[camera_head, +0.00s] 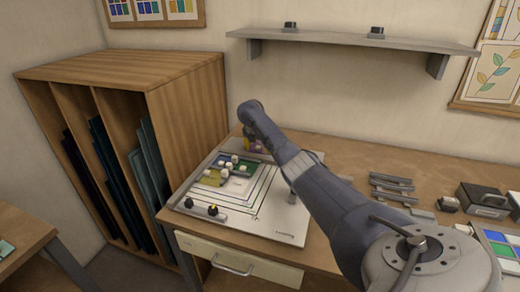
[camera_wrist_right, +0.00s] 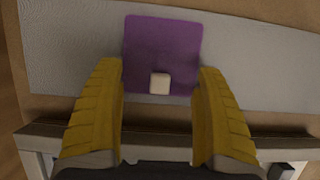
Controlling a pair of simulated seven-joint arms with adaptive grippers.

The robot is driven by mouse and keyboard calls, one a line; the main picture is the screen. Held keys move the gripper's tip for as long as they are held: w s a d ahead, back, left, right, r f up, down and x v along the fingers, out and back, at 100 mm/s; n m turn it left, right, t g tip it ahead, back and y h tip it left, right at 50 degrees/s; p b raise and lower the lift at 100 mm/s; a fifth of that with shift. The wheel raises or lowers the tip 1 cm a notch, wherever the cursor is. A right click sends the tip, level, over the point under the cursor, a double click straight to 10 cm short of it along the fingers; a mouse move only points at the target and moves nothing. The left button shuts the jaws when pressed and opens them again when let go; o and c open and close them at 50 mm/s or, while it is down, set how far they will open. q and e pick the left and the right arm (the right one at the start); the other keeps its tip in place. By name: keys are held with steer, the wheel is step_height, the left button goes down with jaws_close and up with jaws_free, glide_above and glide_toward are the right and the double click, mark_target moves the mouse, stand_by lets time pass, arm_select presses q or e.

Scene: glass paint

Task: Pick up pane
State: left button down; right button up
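A square purple pane (camera_wrist_right: 160,40) with a small white cube knob (camera_wrist_right: 160,84) lies on a grey surface in the right wrist view. My right gripper (camera_wrist_right: 162,75) is open, with its yellow fingers on either side of the pane's near part and the knob between them. Whether the fingers touch the pane's edges I cannot tell. In the head view my right arm reaches over the worktable, and its gripper (camera_head: 256,146) is mostly hidden behind the arm near the board's far side. My left gripper is not in view.
A pale board (camera_head: 265,228) bears several coloured panes with white knobs and two dark knobs at its front. Metal bars (camera_head: 391,183), a dark box (camera_head: 483,198) and a tray of coloured squares stand at right. A wooden rack (camera_head: 190,110) stands left; a shelf (camera_head: 350,40) hangs above.

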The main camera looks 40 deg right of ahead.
steer(key=shift+s+a+f, duration=0.1)
steer(key=shift+a+f, duration=0.05)
steer(key=shift+f, duration=0.15)
jaws_close()
